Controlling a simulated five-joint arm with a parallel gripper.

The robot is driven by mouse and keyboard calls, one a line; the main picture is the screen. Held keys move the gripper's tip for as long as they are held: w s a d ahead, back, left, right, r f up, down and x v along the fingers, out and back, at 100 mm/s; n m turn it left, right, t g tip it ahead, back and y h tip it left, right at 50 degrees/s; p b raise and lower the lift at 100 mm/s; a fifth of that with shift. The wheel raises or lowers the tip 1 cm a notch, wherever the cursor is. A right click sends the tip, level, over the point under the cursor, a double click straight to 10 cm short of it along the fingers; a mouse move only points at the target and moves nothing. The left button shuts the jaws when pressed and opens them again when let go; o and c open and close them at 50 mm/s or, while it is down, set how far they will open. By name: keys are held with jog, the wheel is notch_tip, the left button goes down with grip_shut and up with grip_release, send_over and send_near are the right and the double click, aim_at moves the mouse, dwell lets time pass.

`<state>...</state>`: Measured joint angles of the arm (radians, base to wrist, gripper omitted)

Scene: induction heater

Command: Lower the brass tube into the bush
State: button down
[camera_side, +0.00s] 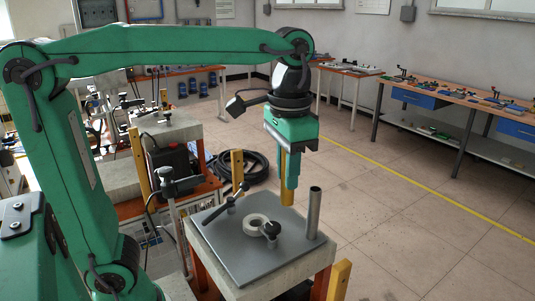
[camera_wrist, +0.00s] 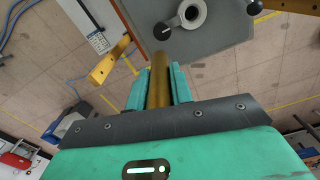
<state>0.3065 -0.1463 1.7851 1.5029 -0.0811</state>
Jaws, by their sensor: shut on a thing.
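The brass tube (camera_side: 288,199) is upright in my gripper (camera_side: 291,186), its lower end sticking out just below the fingertips. The bush appears to be the pale grey ring (camera_side: 253,225) with a dark open hole, lying on the grey plate (camera_side: 232,263). The tube appears to the right of the ring and above the plate, apart from it. In the wrist view, the tube (camera_wrist: 159,80) lies between the two green fingers of my gripper (camera_wrist: 160,72), and the ring (camera_wrist: 191,14) is at the top edge, beyond the tube's end.
A steel post (camera_side: 314,213) stands at the plate's right side. A black-handled lever (camera_side: 232,200) rises behind the ring, and a clamp with a dark knob (camera_side: 271,229) sits at the ring's right edge. A coiled black hose (camera_side: 243,168) lies on the floor behind.

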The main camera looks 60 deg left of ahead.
jog(key=s+a+f, duration=0.2)
jog(key=a, duration=0.6)
jog(key=shift+f, duration=0.2)
notch_tip(320, 180, down, 6)
dwell(1.0)
jog(key=shift+f, duration=2.1)
dwell(0.4)
jog(key=c, duration=1.2)
grip_release()
jog(key=shift+o, duration=0.2)
jog(key=shift+r, duration=0.15)
